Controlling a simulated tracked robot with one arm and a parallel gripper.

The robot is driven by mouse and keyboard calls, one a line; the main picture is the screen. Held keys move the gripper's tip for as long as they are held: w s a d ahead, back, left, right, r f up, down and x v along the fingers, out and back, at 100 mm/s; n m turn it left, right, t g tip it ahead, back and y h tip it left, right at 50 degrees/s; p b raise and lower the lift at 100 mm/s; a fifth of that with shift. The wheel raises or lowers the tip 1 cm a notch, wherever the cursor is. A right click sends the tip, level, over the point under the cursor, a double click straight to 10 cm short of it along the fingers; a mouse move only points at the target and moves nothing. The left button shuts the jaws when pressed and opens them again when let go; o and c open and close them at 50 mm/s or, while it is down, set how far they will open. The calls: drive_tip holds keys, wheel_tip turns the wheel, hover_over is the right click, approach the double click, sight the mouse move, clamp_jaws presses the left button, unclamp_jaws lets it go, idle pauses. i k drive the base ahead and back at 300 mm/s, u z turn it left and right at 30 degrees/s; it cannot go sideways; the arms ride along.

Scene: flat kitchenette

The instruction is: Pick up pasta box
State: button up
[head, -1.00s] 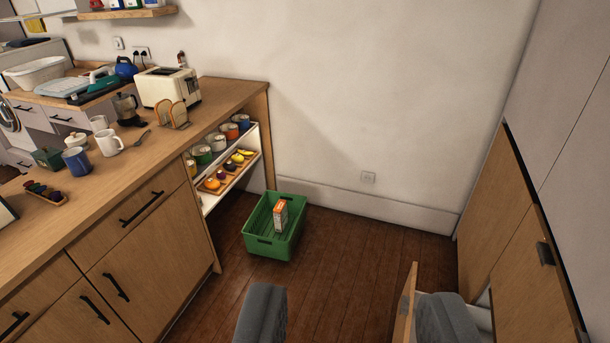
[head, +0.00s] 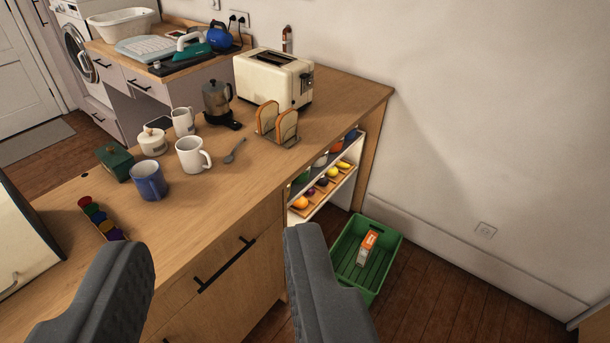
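In the picture the fingers lie over the counter front, to the left of the crate. The right finger hides nothing of the box.
The wooden counter (head: 260,180) holds mugs, a moka pot (head: 217,102), a toast rack and a cream toaster (head: 272,80). A shelf (head: 325,185) with fruit and cups is beside the crate. A wall stands behind; floor is free at the right.

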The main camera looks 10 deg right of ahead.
sight(365, 250)
drive_tip(key=z, duration=0.15)
drive_tip(key=i, duration=1.65)
drive_tip(key=z, duration=1.1)
drive_tip(key=i, duration=1)
drive_tip(key=z, duration=0.6)
drive_tip(key=k, duration=0.55)
drive_tip(key=z, duration=0.25)
drive_tip(key=i, duration=0.55)
drive_tip(key=u, duration=0.1)
